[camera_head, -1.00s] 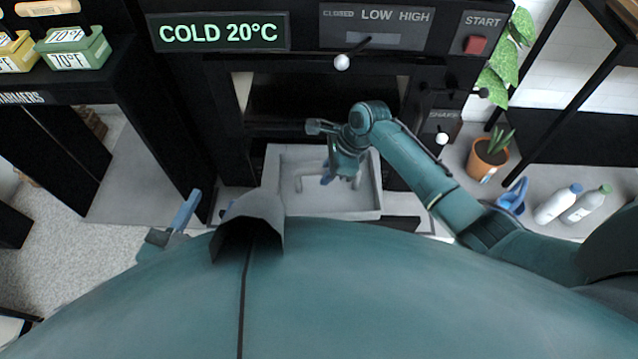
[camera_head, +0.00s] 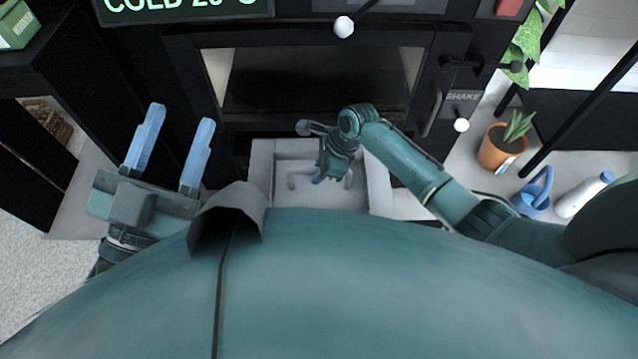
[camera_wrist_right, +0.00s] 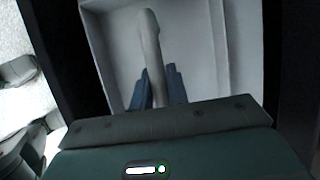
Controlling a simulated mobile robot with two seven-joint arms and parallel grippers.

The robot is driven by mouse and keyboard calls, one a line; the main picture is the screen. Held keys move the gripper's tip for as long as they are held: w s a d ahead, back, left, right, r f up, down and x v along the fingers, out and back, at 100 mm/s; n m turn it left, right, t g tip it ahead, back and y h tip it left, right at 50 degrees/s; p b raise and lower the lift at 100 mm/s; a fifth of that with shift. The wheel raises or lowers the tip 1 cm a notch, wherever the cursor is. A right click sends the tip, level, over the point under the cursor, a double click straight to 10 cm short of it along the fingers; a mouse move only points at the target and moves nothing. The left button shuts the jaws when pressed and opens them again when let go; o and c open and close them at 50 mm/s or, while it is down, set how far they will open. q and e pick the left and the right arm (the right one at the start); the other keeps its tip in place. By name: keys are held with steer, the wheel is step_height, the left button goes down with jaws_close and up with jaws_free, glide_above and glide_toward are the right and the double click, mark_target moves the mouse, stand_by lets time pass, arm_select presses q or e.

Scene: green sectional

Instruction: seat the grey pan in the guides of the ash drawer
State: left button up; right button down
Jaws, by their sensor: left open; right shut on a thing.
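The grey pan (camera_head: 262,175) is a shallow open tray below the oven opening, with its front edge hidden by my body. It has a pale bar handle (camera_head: 292,182) inside. My right gripper (camera_head: 319,180) reaches down into the pan and is shut on that handle. In the right wrist view, the blue fingers (camera_wrist_right: 155,85) sit either side of the handle, with the pan's pale floor (camera_wrist_right: 195,40) behind. I cannot make out the ash drawer's guides or whether the pan sits in them. My left gripper (camera_head: 181,115) is open and empty, left of the pan, fingers pointing up in the picture.
The black oven (camera_head: 320,85) with a dark window stands above the pan. A black cabinet (camera_head: 85,85) is at left. A potted plant (camera_head: 500,148), a blue watering can (camera_head: 534,192) and a white bottle (camera_head: 584,195) stand on the right.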

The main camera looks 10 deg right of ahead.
step_height(320, 180, down, 4)
steer(key=shift+r+b, duration=0.15)
steer(key=shift+b, duration=0.95)
arm_select(q)
steer(key=r+m+h, duration=0.3)
steer(key=shift+a+r, duration=0.15)
steer(key=shift+a, duration=0.05)
arm_select(e)
steer(key=shift+w, duration=0.1)
arm_select(q)
steer(key=shift+w, duration=0.1)
arm_select(e)
steer(key=c, duration=1.4)
jaws_free()
steer(key=shift+f, duration=0.2)
steer(key=shift+o, duration=0.2)
steer(key=shift+r, duration=0.15)
